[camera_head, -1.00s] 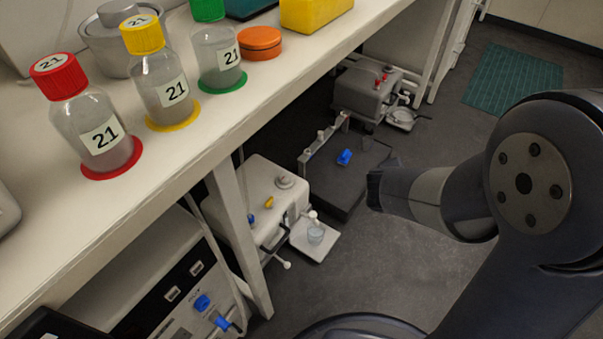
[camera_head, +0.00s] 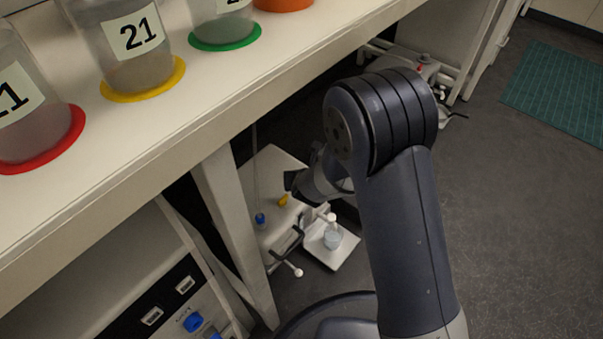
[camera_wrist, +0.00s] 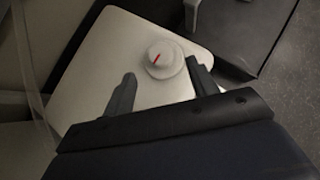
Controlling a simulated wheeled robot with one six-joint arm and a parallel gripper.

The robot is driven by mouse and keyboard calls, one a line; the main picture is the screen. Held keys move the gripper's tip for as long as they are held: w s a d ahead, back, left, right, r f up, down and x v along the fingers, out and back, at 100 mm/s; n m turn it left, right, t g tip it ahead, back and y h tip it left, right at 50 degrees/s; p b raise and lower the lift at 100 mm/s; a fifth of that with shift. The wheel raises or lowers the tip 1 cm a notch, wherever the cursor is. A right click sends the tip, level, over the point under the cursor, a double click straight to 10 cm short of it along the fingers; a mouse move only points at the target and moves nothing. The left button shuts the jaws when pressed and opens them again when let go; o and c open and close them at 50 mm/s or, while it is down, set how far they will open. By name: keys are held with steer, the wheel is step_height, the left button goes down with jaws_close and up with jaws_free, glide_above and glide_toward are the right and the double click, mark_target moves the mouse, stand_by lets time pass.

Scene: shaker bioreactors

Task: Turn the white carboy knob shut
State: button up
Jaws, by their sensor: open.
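The white carboy (camera_head: 262,172) stands low under the bench, and its pale top (camera_wrist: 112,50) fills the middle of the wrist view. A round whitish knob (camera_wrist: 165,59) with a red line sits on that top. My gripper (camera_wrist: 161,88) is open, with one dark finger at the knob's lower left and the other close by its right side. The knob is not between closed fingers, and I cannot tell whether a finger touches it. In the head view my gripper (camera_head: 293,182) is over the carboy's right part and hides the knob.
The bench leg (camera_head: 235,225) is close on the left. Labelled bottles stand above. Floor at right is clear.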

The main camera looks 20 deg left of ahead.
steer(key=shift+x, duration=3.15)
steer(key=shift+d, duration=0.1)
steer(key=shift+c, duration=0.4)
steer(key=shift+r, duration=0.1)
steer(key=c, duration=0.9)
